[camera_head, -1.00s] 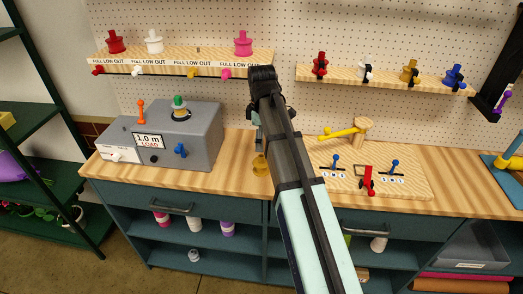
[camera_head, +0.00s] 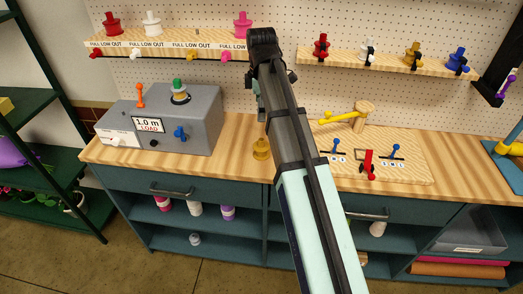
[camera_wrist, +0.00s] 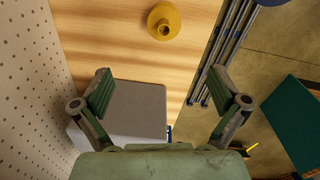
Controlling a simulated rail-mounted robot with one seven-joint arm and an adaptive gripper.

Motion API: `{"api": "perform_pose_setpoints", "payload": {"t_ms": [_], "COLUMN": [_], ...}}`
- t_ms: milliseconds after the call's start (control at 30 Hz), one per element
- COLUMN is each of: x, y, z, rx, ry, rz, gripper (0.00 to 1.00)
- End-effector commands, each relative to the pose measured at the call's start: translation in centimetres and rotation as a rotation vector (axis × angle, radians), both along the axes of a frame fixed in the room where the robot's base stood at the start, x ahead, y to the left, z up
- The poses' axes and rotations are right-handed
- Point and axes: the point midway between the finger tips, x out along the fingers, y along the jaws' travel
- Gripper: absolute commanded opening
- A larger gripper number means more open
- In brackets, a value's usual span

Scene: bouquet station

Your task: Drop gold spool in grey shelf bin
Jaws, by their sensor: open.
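A gold spool (camera_head: 261,149) stands on the wooden bench top near its front edge, just left of my arm. It also shows at the top of the wrist view (camera_wrist: 164,20), apart from my fingers. My gripper (camera_wrist: 162,80) is open and empty, its two green-padded fingers wide apart. In the head view my gripper (camera_head: 259,100) is mostly hidden behind my own arm, above the bench.
A grey load machine (camera_head: 190,120) stands left of the spool. A lever board (camera_head: 390,165) lies right of my arm. Peg shelves carry other spools, including another gold one (camera_head: 412,52). Rolls (camera_head: 460,268) lie below the bin.

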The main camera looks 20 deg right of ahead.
Motion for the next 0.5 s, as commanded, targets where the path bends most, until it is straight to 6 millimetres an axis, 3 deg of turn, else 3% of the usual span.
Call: {"api": "perform_pose_setpoints", "payload": {"t_ms": [200, 367, 500], "x": [0.0, -0.2, -0.3], "y": [0.1, 0.1, 0.1], "z": [1.6, 1.3, -0.1], "rx": [-0.005, -0.005, -0.005], "ry": [0.017, 0.028, 0.029], "rz": [0.313, 0.426, 0.439], "gripper": [0.98, 0.98, 0.98]}}
